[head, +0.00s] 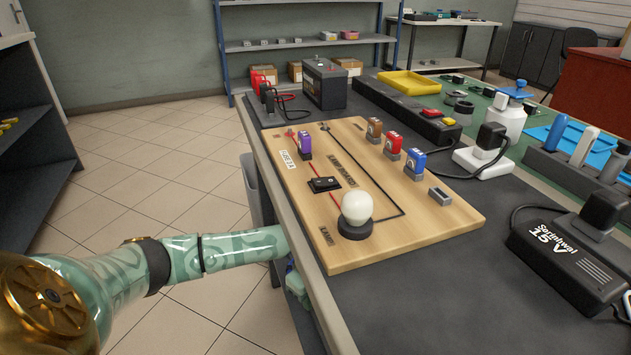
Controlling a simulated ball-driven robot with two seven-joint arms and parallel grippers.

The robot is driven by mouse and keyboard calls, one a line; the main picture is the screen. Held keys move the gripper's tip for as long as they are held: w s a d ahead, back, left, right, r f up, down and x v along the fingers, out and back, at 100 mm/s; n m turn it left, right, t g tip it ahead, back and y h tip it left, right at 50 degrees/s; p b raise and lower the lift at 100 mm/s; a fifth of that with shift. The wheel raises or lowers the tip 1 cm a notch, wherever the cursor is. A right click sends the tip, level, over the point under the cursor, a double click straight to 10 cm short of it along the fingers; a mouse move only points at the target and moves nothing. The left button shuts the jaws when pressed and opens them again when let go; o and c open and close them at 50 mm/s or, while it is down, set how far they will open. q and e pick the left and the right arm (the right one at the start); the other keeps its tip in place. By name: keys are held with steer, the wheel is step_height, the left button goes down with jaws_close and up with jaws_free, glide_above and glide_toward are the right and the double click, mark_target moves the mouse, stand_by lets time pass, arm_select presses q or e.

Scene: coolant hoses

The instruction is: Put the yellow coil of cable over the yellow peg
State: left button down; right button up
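I see no yellow coil of cable and no yellow peg that I can make out in the head view. Small yellow items (9,123) lie on the dark shelf at the far left, too small to identify. My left arm comes in from the left and reaches to the table's near left edge. The end of my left gripper (297,284) is low beside that edge and partly hidden by it, so its fingers cannot be made out. My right gripper is not in view.
A wooden lamp board (430,225) with a white bulb (357,207) lies on the dark table. A black battery (325,84), a yellow tray (409,83), a white bottle (511,118) and a black power adapter (565,262) stand around it. Tiled floor is clear at left.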

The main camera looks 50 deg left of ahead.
arm_select(q)
step_height(320, 180, down, 6)
steer(key=shift+b, duration=0.75)
steer(key=shift+f, duration=1)
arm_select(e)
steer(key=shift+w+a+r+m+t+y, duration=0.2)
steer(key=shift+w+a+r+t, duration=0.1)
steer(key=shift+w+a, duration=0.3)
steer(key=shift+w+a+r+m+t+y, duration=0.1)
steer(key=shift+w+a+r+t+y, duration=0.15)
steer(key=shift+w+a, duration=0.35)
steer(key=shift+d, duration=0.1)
arm_select(q)
steer(key=c, duration=1.2)
jaws_free()
steer(key=shift+r, duration=0.15)
step_height(320, 180, up, 7)
steer(key=p, duration=0.4)
steer(key=shift+p, duration=0.35)
steer(key=shift+r, duration=0.15)
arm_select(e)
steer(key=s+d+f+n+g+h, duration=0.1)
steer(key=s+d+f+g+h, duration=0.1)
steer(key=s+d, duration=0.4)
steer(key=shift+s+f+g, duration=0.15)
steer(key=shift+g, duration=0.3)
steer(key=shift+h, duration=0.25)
